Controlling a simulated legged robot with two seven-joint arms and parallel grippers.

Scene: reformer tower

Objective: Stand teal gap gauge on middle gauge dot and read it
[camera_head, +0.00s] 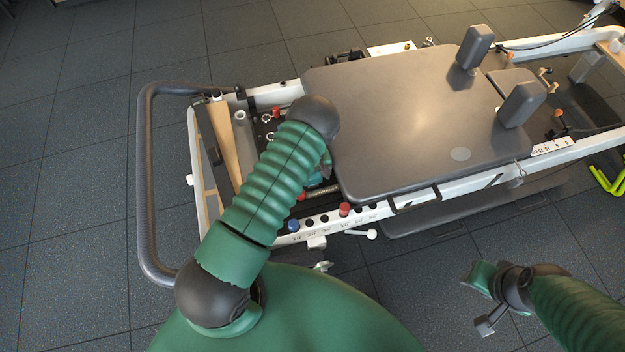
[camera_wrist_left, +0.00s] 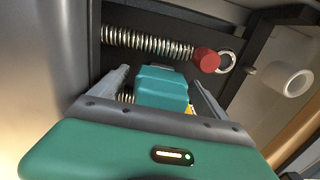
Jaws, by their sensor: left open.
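In the left wrist view the teal gap gauge (camera_wrist_left: 162,86), a blocky teal piece, sits between the two fingers of my left gripper (camera_wrist_left: 161,76). The fingers are spread on either side of it, and I cannot tell whether either touches it. In the head view my left arm reaches over the spring end of the reformer; its forearm hides most of the gripper and the gauge. The middle gauge dot cannot be made out. My right gripper (camera_head: 487,300) hangs over the floor at the lower right, away from the reformer; its jaw opening is unclear.
A coil spring (camera_wrist_left: 150,43) with a red knob (camera_wrist_left: 206,60) lies beyond the gauge. The grey padded carriage (camera_head: 415,115) stands right of my left arm. The white rail (camera_head: 320,222) carries red, blue and black knobs. A curved grey bar (camera_head: 146,185) bounds the left end.

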